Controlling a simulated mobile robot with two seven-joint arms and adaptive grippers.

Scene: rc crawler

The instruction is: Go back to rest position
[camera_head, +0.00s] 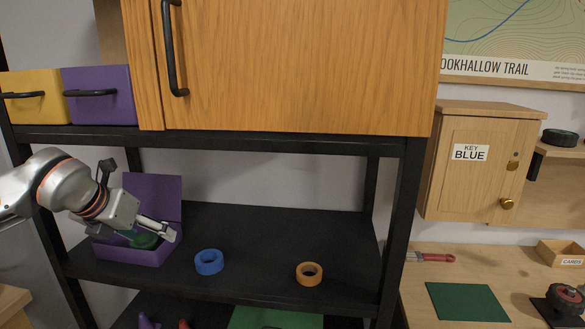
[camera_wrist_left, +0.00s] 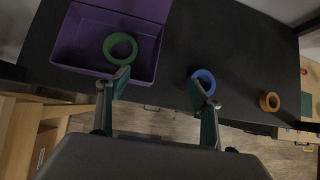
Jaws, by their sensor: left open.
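My left gripper (camera_head: 158,230) is open and empty in the head view, in front of the open purple box (camera_head: 125,254) on the black shelf. In the left wrist view, its two fingers (camera_wrist_left: 158,95) are spread apart with nothing between them. A green ring (camera_wrist_left: 120,47) lies inside the purple box (camera_wrist_left: 78,45); in the head view the gripper partly hides the ring (camera_head: 143,240). A blue ring (camera_head: 209,262) and an orange ring (camera_head: 309,273) lie on the shelf to the right of the box. My right gripper is not in view.
The black shelf (camera_head: 270,235) has bare room behind and between the rings. Above it hang a wooden cabinet (camera_head: 300,65) and yellow (camera_head: 35,97) and purple (camera_head: 98,95) drawers. A dark shelf post (camera_head: 400,215) stands right. Beyond it are a small key cabinet (camera_head: 470,175) and a workbench.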

